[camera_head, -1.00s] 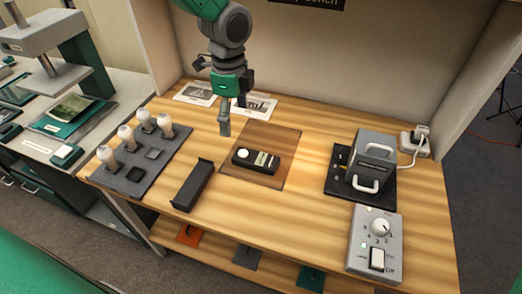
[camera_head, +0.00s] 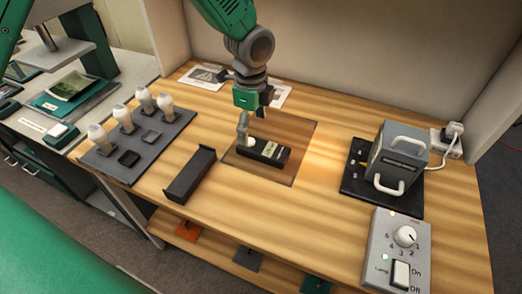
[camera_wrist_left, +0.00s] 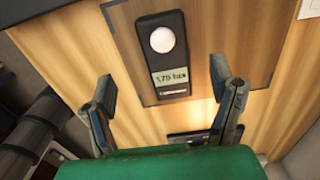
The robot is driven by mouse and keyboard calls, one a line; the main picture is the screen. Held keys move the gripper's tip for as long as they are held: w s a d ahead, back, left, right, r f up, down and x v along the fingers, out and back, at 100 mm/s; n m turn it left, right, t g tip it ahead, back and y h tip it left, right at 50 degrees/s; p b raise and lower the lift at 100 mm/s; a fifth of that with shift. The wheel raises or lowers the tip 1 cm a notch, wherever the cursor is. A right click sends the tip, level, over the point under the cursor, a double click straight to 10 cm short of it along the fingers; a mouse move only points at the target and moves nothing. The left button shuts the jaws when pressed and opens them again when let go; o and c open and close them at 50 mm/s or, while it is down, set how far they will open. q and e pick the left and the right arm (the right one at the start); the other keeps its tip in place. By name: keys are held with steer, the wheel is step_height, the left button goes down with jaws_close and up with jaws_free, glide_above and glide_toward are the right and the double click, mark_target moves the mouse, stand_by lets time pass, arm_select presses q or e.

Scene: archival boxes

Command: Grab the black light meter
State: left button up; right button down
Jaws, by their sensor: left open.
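The black light meter (camera_head: 270,152) lies flat on a brown mat (camera_head: 300,138) on the wooden bench. It has a white round sensor and a pale display. In the left wrist view the meter (camera_wrist_left: 172,86) sits upper middle, its display reading about 1.79 lux. My left gripper (camera_head: 254,118) is open above the meter, one finger near its sensor end. In the wrist view the two fingers of my left gripper (camera_wrist_left: 163,80) stand apart on either side of the meter's lower end, with gaps on both sides. My right gripper is not in view.
A black open holder (camera_head: 190,175) lies left of the mat. A dark tray with several bulbs (camera_head: 138,145) is farther left. A grey lamp box (camera_head: 400,155) and a dial control box (camera_head: 397,245) stand at right. Printed cards (camera_head: 203,77) lie behind.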

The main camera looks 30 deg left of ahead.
mark_target(255, 144)
arm_select(q)
steer(key=shift+w+d+f, duration=0.1)
steer(key=shift+d+f, duration=0.1)
steer(key=shift+f, duration=0.45)
steer(key=shift+d+f, duration=0.15)
steer(key=shift+f, duration=0.45)
steer(key=shift+d+f, duration=0.35)
steer(key=shift+f, duration=0.1)
steer(key=f, duration=0.4)
steer(key=shift+w+a+f+b, duration=0.25)
steer(key=shift+w+a+b, duration=0.05)
steer(key=shift+a+b, duration=0.05)
steer(key=shift+a, duration=0.15)
